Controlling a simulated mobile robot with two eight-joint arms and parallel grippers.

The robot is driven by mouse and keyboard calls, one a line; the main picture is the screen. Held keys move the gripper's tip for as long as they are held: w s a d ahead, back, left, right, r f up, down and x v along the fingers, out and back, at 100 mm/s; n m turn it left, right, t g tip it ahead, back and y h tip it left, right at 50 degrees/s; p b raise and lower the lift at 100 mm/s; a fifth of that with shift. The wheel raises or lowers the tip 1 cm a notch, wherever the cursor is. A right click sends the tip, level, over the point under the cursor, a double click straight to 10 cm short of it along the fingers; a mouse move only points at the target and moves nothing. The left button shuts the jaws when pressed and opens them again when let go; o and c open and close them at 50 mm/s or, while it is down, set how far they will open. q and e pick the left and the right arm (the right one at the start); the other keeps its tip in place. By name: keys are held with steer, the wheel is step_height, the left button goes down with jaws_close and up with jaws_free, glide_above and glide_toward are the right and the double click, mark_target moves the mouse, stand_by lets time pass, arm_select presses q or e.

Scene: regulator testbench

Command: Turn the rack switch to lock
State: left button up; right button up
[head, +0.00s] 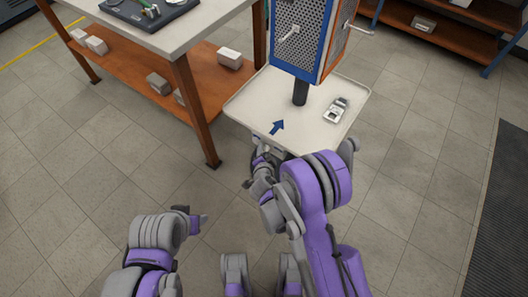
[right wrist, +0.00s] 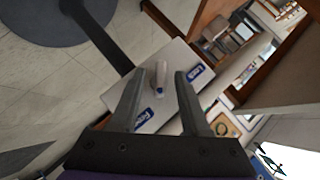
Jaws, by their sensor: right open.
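In the right wrist view, a pale knob (right wrist: 161,76), seemingly the rack switch, stands out from a white panel (right wrist: 130,88). In the head view, my right gripper (head: 259,163) is low by the front edge of a white tray (head: 245,105), and the switch is hidden. My left gripper (head: 196,220) is at lower left, away from the tray; its fingers are unclear.
A blue perforated rack (head: 297,38) stands on a dark post above the tray. The tray carries a blue arrow (head: 277,127) and a small grey device (head: 336,109). A workbench (head: 185,30) with an orange lower shelf is at left. Open floor surrounds the tray's front.

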jaws_close()
stand_by(0.3)
stand_by(0.4)
steer(key=shift+w+a+f+n+g+h+b, duration=0.15)
steer(key=shift+n+g+h+b, duration=0.55)
steer(key=shift+n+g+h, duration=0.9)
steer(key=shift+w+a+r+n+g+h+b, duration=0.25)
steer(key=shift+n+g+h+b, duration=0.6)
steer(key=shift+h, duration=1.3)
steer(key=shift+w+a+f+n+g+h+b, duration=0.1)
steer(key=shift+a+f+n+g+h+b, duration=0.3)
steer(key=shift+n+g+h, duration=1.25)
steer(key=shift+d+r+h, duration=0.15)
steer(key=shift+r+h, duration=0.1)
steer(key=shift+h, duration=0.05)
